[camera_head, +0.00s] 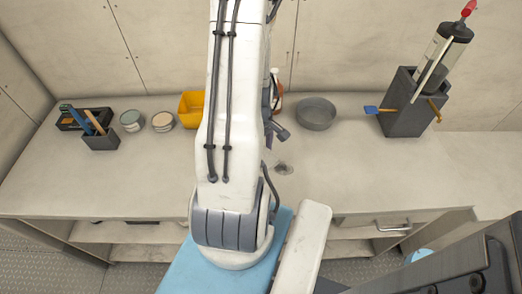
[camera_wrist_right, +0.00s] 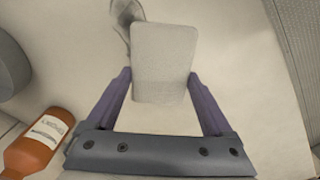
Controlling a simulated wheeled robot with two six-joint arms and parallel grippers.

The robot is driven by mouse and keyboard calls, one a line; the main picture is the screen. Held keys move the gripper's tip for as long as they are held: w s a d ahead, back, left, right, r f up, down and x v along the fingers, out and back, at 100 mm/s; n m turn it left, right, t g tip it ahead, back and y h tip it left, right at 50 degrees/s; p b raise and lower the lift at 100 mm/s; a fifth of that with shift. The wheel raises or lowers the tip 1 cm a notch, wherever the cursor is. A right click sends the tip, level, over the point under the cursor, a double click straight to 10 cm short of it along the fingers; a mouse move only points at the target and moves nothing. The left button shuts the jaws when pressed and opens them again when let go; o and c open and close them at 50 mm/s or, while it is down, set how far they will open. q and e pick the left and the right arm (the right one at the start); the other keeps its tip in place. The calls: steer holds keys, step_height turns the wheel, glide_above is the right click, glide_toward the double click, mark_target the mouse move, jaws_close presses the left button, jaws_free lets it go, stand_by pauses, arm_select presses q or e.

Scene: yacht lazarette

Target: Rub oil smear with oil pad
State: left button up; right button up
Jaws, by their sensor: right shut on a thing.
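The oil pad (camera_wrist_right: 165,50) is a pale grey, rounded block between the purple fingers of my right gripper (camera_wrist_right: 161,88), which is shut on it. In the head view my arm hides the pad, and only part of the right gripper (camera_head: 275,128) shows beside the arm. The oil smear (camera_head: 283,168) is a dark grey patch on the pale counter, just right of my arm. In the wrist view the smear (camera_wrist_right: 124,12) shows at the top, beside the pad's upper left corner. I cannot tell whether the pad touches the counter. My left gripper is out of view.
An orange-brown bottle (camera_wrist_right: 36,142) stands close to the right gripper. A round grey dish (camera_head: 316,114) sits behind the smear. A dark holder (camera_head: 404,108) with a pump-like cylinder is at the right. Tins, a tool holder (camera_head: 101,138) and a yellow bin (camera_head: 191,108) stand left.

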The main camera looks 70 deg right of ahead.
steer(key=shift+r+p, duration=0.95)
steer(key=shift+r, duration=0.4)
